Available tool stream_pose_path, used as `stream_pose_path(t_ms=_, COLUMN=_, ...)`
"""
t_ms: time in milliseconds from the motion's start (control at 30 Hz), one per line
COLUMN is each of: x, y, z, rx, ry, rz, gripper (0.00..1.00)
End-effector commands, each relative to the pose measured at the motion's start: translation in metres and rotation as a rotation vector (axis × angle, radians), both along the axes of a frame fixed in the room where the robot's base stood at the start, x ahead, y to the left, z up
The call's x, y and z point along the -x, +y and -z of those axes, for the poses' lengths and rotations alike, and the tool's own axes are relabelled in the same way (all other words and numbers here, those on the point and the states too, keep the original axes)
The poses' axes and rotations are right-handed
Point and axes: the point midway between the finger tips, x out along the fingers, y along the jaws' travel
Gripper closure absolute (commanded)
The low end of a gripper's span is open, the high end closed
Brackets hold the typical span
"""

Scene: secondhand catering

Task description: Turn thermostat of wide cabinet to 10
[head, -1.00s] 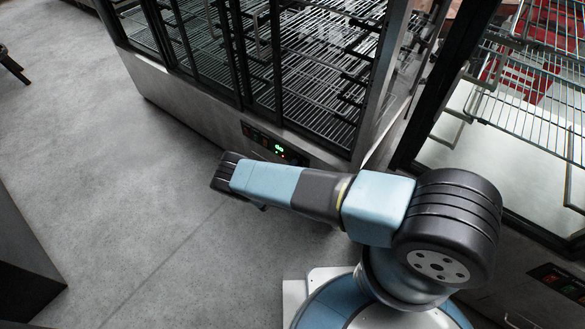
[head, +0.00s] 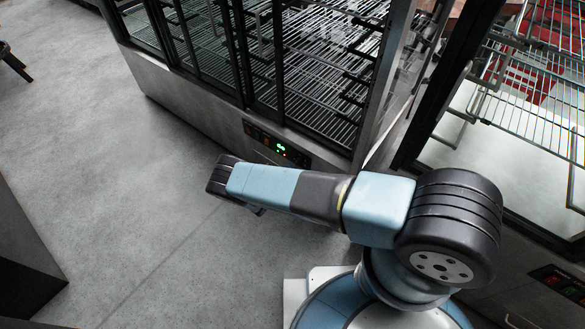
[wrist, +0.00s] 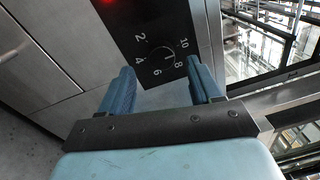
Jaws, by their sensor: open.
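The wide cabinet (head: 190,90) stands ahead, with glass doors, wire shelves and a grey lower front. Its dark control panel (head: 262,139) has a green display and sits low on that front. In the wrist view the thermostat dial (wrist: 163,52) is on the black panel, ringed by the numbers 2, 4, 6, 8 and 10. A pale mark shows on its lower right side; the exact setting is hard to read. My gripper (wrist: 160,72) is open, its two blue fingers apart and pointing at the panel below the dial. Nothing is between them.
A second glass cabinet (head: 505,110) with wire shelves stands at the right, close to my arm, with its own panel (head: 560,283) low down. A dark block (head: 25,255) stands at the lower left. Grey floor (head: 110,180) is clear at the left.

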Motion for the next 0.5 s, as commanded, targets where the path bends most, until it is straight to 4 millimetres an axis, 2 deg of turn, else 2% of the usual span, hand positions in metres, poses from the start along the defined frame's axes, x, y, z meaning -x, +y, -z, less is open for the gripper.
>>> stream_pose_path(t_ms=200, x=0.035, y=0.029, z=0.003, rx=-0.002, ry=0.002, rz=-0.003, gripper=0.36)
stream_pose_path(t_ms=500, x=0.071, y=0.059, z=0.006, rx=0.000, ry=0.002, rz=-0.001, gripper=0.36)
